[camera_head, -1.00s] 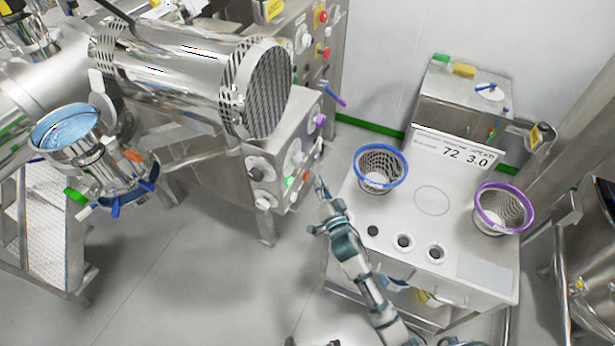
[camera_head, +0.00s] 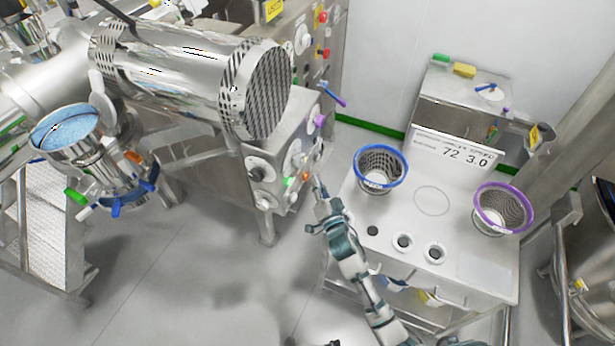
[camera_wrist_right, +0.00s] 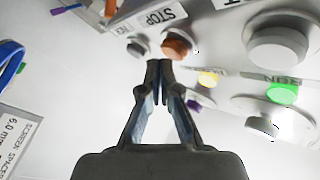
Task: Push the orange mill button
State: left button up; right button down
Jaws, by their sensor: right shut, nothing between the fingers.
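The orange button (camera_head: 306,176) is on the side of the grey metal control box of the mill, right of a green button (camera_head: 289,182). In the right wrist view the orange button (camera_wrist_right: 177,45) sits on a pale panel by a STOP label (camera_wrist_right: 160,17). My right gripper (camera_head: 318,180) is beside that panel. Its fingers (camera_wrist_right: 160,66) are shut and empty, their tips just below the orange button in the picture. I cannot tell whether they touch it.
A perforated steel cylinder (camera_head: 262,90) is above the control box. A white-topped table (camera_head: 432,200) with a blue-rimmed basket (camera_head: 381,168) and a purple-rimmed basket (camera_head: 503,208) stands right of my right arm.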

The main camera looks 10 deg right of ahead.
jog(key=shift+w+a, duration=0.3)
jog(key=shift+a, duration=0.15)
dwell(0.8)
jog(key=shift+s+d, duration=0.15)
jog(key=shift+s+d+p, duration=0.35)
jog(key=shift+s+d, duration=0.05)
jog(key=shift+d, duration=0.2)
jog(key=s+d, duration=0.1)
jog(key=s+d+p, duration=0.1)
jog(key=d, duration=0.1)
jog(key=d+p, duration=0.1)
jog(key=shift+s+d, duration=0.15)
jog(key=shift+s, duration=0.25)
dwell(0.9)
